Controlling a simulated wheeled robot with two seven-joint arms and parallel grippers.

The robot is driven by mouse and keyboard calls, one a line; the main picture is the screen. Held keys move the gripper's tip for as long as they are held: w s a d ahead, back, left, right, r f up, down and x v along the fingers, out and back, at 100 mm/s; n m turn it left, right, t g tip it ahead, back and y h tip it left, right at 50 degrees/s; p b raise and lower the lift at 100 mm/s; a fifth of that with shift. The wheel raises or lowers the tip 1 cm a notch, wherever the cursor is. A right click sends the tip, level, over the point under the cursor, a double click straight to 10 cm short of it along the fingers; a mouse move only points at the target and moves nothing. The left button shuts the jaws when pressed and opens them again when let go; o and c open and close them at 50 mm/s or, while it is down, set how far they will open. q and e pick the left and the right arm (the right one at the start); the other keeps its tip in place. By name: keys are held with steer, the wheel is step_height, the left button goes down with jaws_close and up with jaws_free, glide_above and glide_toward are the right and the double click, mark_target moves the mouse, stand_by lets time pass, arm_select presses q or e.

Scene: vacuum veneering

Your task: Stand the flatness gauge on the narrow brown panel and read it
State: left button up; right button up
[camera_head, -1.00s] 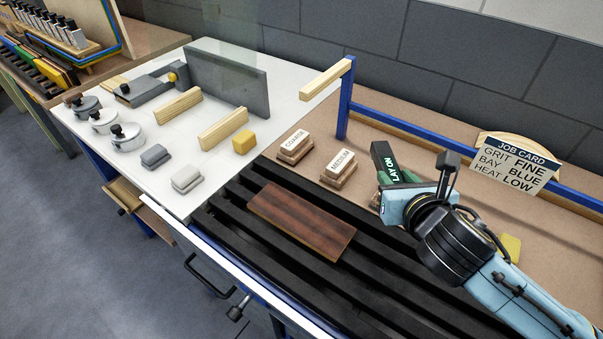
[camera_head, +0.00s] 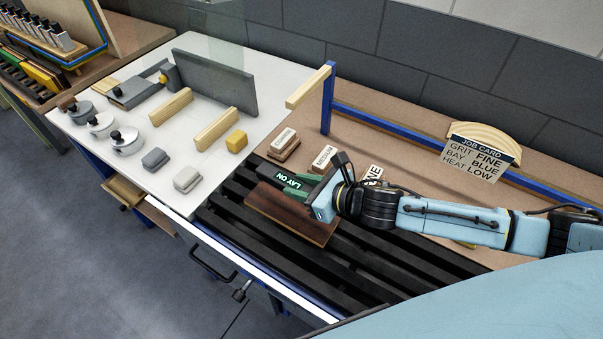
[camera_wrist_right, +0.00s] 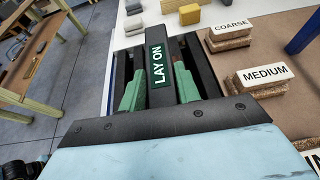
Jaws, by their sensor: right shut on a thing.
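The flatness gauge (camera_head: 292,180), a dark bar with a green label reading LAY ON, is held by my right gripper (camera_head: 300,184). In the right wrist view the gauge (camera_wrist_right: 158,68) sits between the two green finger pads of the right gripper (camera_wrist_right: 160,88). The brown panel (camera_head: 268,205), with striped wood grain, lies on the black slats. The gauge is over the panel's far part in the head view; I cannot tell whether it touches. The gripper and gauge hide part of the panel. My left gripper is not in view.
Sanding blocks marked COARSE (camera_head: 284,143) and MEDIUM (camera_head: 323,160) lie just behind the panel. A job card (camera_head: 478,158) stands at the back right. A blue rail (camera_head: 390,124) runs behind. The white table (camera_head: 215,150) at left holds blocks and weights.

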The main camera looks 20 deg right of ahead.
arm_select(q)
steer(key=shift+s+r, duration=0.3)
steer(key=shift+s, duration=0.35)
arm_select(e)
steer(key=shift+s+f+y, duration=0.1)
steer(key=shift+y, duration=0.2)
